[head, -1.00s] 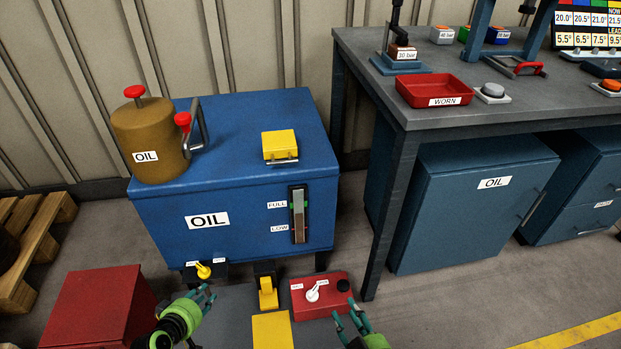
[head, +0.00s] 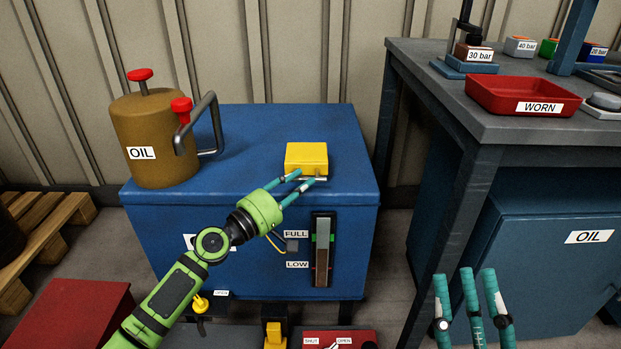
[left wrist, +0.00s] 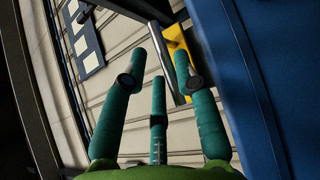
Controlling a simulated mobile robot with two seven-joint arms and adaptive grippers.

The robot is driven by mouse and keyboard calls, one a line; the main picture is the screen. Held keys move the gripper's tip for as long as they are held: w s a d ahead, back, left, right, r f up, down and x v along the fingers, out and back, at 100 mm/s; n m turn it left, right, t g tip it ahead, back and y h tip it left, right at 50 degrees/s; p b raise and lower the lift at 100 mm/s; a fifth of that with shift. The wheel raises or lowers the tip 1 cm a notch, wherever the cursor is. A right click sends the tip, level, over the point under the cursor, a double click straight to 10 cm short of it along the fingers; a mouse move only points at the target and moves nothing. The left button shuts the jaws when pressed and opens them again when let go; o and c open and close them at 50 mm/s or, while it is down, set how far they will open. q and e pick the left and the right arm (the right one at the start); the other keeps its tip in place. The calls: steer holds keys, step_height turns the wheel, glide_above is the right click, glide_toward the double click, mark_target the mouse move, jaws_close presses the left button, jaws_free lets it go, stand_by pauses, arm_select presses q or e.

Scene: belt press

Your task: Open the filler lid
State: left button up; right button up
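The yellow filler lid (head: 306,157) sits closed and flat on top of the blue oil tank (head: 250,125). A metal bar handle runs along its front edge. My left gripper (head: 303,181) is at that front edge, its fingers spread. In the left wrist view the handle bar (left wrist: 168,77) shows between the fingertips, with the yellow lid (left wrist: 181,46) behind it; I cannot tell whether any finger touches the bar.
A brown oil can (head: 150,140) with red knobs stands on the tank's left. A level gauge (head: 322,250) is on the tank front. The grey workbench (head: 440,95) with a red WORN tray (head: 524,105) stands to the right. The tank top behind the lid is clear.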

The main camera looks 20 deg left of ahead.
mark_target(307, 179)
arm_select(q)
steer(key=shift+x, duration=1.55)
steer(key=shift+f, duration=0.1)
jaws_close()
